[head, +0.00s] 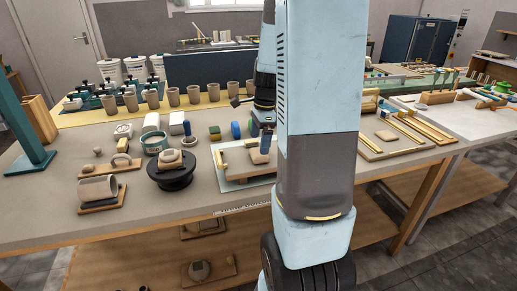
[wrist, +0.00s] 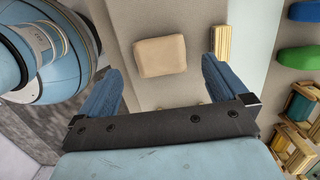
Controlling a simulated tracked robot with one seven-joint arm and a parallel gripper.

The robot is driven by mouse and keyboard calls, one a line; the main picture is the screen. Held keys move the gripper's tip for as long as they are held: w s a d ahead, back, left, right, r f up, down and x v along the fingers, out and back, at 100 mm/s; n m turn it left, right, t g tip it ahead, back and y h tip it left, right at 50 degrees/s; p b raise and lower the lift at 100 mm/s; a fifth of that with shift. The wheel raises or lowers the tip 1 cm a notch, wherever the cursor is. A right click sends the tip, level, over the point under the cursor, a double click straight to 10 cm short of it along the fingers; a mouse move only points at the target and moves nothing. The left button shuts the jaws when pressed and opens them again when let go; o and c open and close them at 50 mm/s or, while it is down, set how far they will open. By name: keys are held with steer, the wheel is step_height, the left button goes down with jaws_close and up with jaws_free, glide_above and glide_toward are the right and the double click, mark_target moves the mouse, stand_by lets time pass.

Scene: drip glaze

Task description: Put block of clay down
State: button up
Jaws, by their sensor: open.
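The block of clay (wrist: 160,56) is a beige slab with rounded corners. In the wrist view it lies flat just beyond my open fingers, roughly between their lines, with gaps on both sides. In the head view the block (head: 260,157) rests on a pale board (head: 233,184) on the workbench. My gripper (head: 266,141) is above it in the head view, partly hidden by my arm. In the wrist view my gripper (wrist: 160,80) has its two blue fingers wide apart with nothing between them.
A wooden piece (wrist: 221,45) lies close to the right finger. Green (wrist: 297,59) and blue sponge-like blocks lie further right. A dark turntable (head: 171,178) carrying a clay piece stands left of the board. Several brown cups (head: 173,97) line the back. My arm hides the bench's middle.

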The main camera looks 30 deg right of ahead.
step_height(320, 180, up, 6)
steer(key=r, duration=0.1)
steer(key=s+a+r+n+t, duration=0.2)
steer(key=s+a+r+n, duration=0.3)
steer(key=s+a+n, duration=0.3)
steer(key=s+a+r+n+t+h, duration=0.1)
steer(key=s+a+r+n+t, duration=0.2)
steer(key=n, duration=1)
steer(key=s+a+r, duration=0.2)
steer(key=s+a, duration=0.3)
steer(key=s, duration=0.1)
steer(key=shift+a+r, duration=0.35)
stand_by(1.6)
